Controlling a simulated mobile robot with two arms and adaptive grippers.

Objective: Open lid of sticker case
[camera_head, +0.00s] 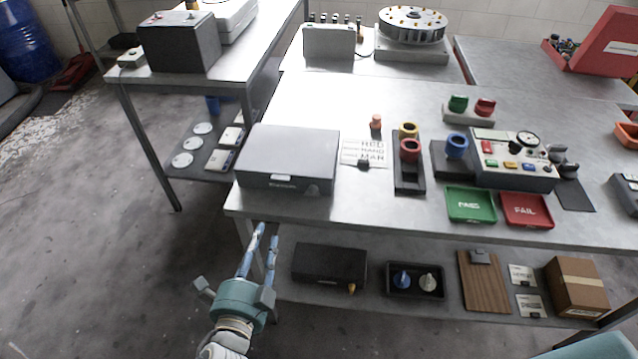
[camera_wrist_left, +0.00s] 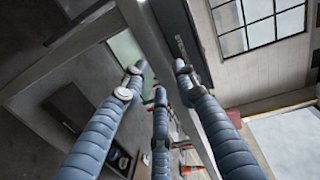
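The sticker case appears to be the grey box (camera_head: 288,155) on the left front of the metal table. Its flat lid is closed, and a small white tab or label (camera_head: 283,177) shows on its front face. My left gripper (camera_head: 266,233) is in front of the table's front edge, below and apart from the case, with its blue fingers pointing up towards the table. In the left wrist view its three fingers (camera_wrist_left: 159,78) are spread, with nothing held between them.
A card with lettering (camera_head: 374,150), a dark stand with coloured rings (camera_head: 409,180), a green tray (camera_head: 471,204) and a red tray (camera_head: 524,210) are right of the case. The lower shelf holds a black case (camera_head: 328,264).

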